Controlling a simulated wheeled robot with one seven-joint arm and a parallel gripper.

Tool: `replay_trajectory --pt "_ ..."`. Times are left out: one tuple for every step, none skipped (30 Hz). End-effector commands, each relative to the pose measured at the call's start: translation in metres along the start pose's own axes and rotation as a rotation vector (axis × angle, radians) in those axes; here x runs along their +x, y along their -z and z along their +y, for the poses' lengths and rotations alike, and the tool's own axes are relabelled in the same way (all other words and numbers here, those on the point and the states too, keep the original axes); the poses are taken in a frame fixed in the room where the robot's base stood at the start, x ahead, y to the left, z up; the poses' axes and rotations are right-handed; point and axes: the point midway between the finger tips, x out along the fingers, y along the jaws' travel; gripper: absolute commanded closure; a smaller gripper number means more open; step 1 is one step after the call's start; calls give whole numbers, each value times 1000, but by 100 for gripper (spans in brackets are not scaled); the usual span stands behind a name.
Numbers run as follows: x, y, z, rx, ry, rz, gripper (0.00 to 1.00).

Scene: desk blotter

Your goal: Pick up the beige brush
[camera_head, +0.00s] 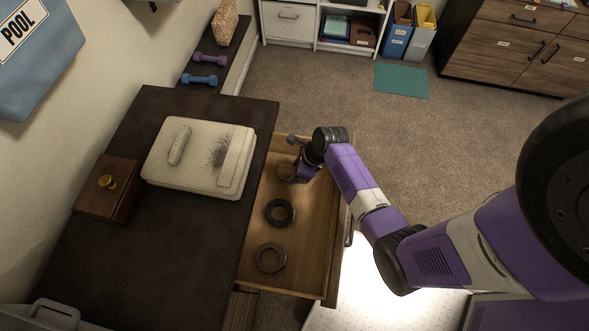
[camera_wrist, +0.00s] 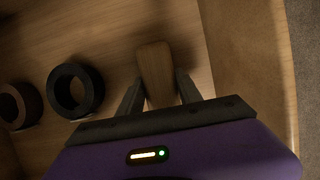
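A tan, rounded oblong piece (camera_wrist: 156,70) lies in the open drawer (camera_head: 320,250) in the wrist view. Its bristles, if any, are hidden, so I cannot tell for sure that it is the beige brush. My gripper (camera_wrist: 160,82) is down in the far part of the drawer, its two dark fingers spread on either side of this piece. A narrow gap shows at the left finger; firm contact is not visible. In the head view my gripper (camera_head: 295,172) partly hides that spot. Another beige oblong thing (camera_head: 180,145) lies on a cream pad on the desk.
A black ring (camera_head: 279,213) and a brown ring (camera_head: 270,258) lie in the drawer nearer the front of the picture. The drawer wall (camera_wrist: 250,80) rises close on the right in the wrist view. The cream pad (camera_head: 160,172) and a wooden box (camera_head: 107,190) are on the desk.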

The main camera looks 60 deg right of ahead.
Motion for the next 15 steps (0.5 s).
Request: replay_trajectory --pt "0 0 0 0 0 0 88" --pt "0 0 0 0 0 0 94" --pt "0 0 0 0 0 0 100" --pt "0 0 0 0 0 0 100" --pt "0 0 0 0 0 0 100" --pt "0 0 0 0 0 0 100" --pt "0 0 0 0 0 0 100" --pt "0 0 0 0 0 0 100" --pt "0 0 0 0 0 0 100" --pt "0 0 0 0 0 0 100" --pt "0 0 0 0 0 0 100" --pt "-1 0 0 0 1 -1 100" --pt "-1 -1 0 0 1 -1 100" --pt "-2 -1 0 0 1 -1 100" --pt "-3 -1 0 0 1 -1 100"
